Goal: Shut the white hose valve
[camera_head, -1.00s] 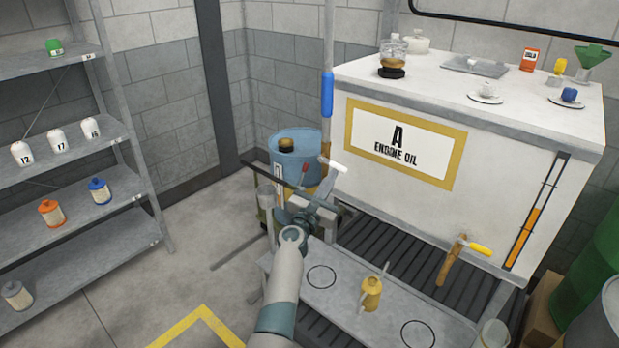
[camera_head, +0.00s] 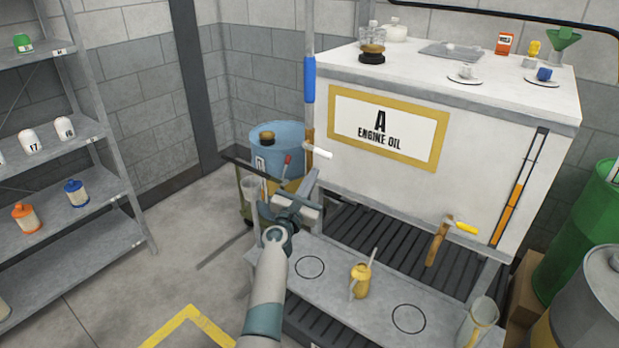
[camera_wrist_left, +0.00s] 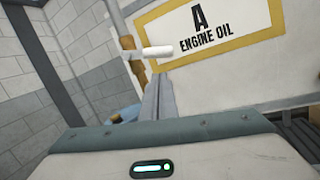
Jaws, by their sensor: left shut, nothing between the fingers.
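The white hose valve handle (camera_head: 319,152) sticks out to the right from a brass-coloured fitting at the foot of the hose with the blue sleeve, by the left end of the engine oil tank (camera_head: 470,150). It also shows in the left wrist view (camera_wrist_left: 150,52), ahead of the fingers. My left gripper (camera_head: 312,180) is shut and empty, just below the handle in the head view. A small gap shows between fingertips and handle there; depth is hard to judge. My right gripper is not in view.
A blue drum (camera_head: 278,145) stands behind my left gripper. A low grey bench (camera_head: 335,290) carries a yellow oil can (camera_head: 360,282). A second tap with a yellow handle (camera_head: 466,228) is on the tank's right. Shelves (camera_head: 100,250) stand at the left.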

